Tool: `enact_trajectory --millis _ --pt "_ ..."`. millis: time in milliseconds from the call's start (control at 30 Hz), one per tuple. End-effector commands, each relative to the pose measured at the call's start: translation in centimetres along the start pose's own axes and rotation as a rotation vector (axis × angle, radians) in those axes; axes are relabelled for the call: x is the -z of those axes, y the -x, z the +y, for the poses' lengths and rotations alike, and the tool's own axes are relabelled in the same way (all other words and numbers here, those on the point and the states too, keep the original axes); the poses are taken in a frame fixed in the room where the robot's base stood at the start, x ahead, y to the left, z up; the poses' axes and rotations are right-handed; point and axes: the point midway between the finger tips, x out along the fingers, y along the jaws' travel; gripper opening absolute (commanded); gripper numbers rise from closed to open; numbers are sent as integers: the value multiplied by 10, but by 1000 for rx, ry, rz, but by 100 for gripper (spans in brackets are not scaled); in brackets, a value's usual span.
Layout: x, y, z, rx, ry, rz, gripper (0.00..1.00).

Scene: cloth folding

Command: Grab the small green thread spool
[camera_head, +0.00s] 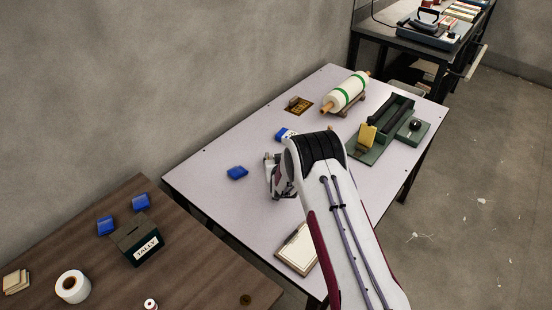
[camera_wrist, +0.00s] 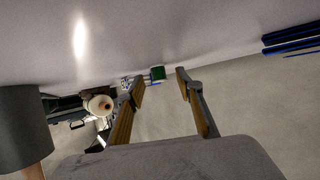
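A small green object (camera_wrist: 158,72), apparently the green thread spool, shows in the wrist view at the edge of the pale table surface, in line with the gap between my fingers. Its distance from the fingertips is hard to judge. My gripper (camera_wrist: 161,80) is open, with both wood-coloured finger pads apart and nothing held between them.
A blue-and-white item (camera_head: 285,134), a green-banded roll (camera_head: 346,92) and a green fixture (camera_head: 370,150) stand beyond. A clipboard (camera_head: 297,250) lies near the front. A brown table (camera_head: 200,285) holds a tally box (camera_head: 138,240).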

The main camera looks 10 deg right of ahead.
Motion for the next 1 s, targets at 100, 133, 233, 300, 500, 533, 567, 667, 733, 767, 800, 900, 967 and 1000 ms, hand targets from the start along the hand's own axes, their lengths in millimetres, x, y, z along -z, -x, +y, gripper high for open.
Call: enact_trajectory --millis 100,133,233,300,500,533,567,667,733,767,800,900,967,1000 --pt "0 0 0 0 0 0 36" --pt "0 0 0 0 0 0 28" --pt "0 0 0 0 0 0 10" --pt "0 0 0 0 0 0 9" --pt "0 0 0 0 0 0 9" --pt "0 0 0 0 0 0 9" --pt "0 0 0 0 0 0 9" --pt "1 0 0 0 0 0 9" --pt "3 1 0 0 0 1 9" --pt "4 2 0 0 0 1 9" --pt "5 2 0 0 0 1 9" --pt "11 5 0 0 0 1 9" --pt "16 7 0 0 0 1 9" --pt "19 9 0 0 0 1 9"
